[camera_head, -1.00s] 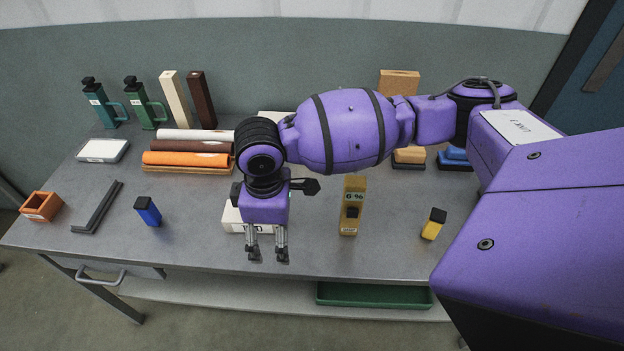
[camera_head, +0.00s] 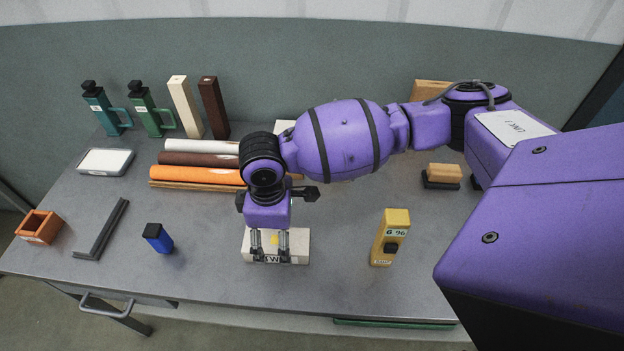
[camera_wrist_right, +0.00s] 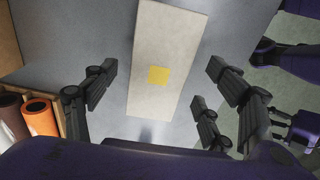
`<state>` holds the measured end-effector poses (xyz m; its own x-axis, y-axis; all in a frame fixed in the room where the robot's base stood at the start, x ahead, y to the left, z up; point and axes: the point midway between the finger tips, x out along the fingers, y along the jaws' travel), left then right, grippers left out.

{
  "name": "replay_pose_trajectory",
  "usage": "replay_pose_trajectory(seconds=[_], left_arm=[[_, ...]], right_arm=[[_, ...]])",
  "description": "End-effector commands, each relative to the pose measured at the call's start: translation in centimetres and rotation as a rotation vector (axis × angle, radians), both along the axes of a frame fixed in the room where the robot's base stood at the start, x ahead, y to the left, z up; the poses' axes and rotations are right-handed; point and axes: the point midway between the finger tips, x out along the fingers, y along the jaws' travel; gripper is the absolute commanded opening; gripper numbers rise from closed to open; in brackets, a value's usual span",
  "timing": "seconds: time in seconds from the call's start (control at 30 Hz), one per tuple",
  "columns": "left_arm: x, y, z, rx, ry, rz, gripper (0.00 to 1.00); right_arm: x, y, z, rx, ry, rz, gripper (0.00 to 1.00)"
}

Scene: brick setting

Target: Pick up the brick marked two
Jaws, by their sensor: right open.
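A pale, cream-coloured brick (camera_head: 301,243) lies on the grey table near its front edge. Dark lettering on its front face is partly hidden by my fingers; a "W" shows. Its top has a yellow square, which also shows on the brick in the right wrist view (camera_wrist_right: 168,35). My right gripper (camera_head: 270,257) is open and empty, pointing down over the brick. In the right wrist view the fingers of my right gripper (camera_wrist_right: 158,105) are spread wide, to the left and right of the brick's near end. My left gripper is not in view.
Rolls (camera_head: 197,175) lie behind at left. A dark angle piece (camera_head: 101,230) and an orange box (camera_head: 39,227) are farther left. The table between bottle and brick is clear.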

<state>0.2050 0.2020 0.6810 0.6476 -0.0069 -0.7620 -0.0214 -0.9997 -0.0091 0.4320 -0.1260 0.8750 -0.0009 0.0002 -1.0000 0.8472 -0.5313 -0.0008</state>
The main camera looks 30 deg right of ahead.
Motion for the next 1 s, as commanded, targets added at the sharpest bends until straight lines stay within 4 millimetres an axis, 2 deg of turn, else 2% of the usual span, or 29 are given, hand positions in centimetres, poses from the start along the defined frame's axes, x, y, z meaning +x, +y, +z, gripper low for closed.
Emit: replay_pose_trajectory(seconds=[0.1, 0.17, 0.4, 0.87, 1.0], left_arm=[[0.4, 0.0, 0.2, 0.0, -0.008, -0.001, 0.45], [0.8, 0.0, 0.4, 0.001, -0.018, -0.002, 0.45], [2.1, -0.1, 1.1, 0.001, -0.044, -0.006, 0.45], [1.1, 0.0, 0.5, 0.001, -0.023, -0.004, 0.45], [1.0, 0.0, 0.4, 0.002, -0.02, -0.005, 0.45]], right_arm=[[0.1, 0.1, -2.0, -0.001, 0.001, 0.0, 0.77], [0.1, 0.2, -2.6, -0.001, -0.001, 0.0, 0.77], [0.2, 0.2, -2.7, 0.0, -0.004, 0.001, 0.77], [0.3, 0.1, -2.7, 0.0, -0.006, 0.001, 0.16], [0.3, 0.2, -2.6, 0.001, -0.006, 0.001, 0.14]])
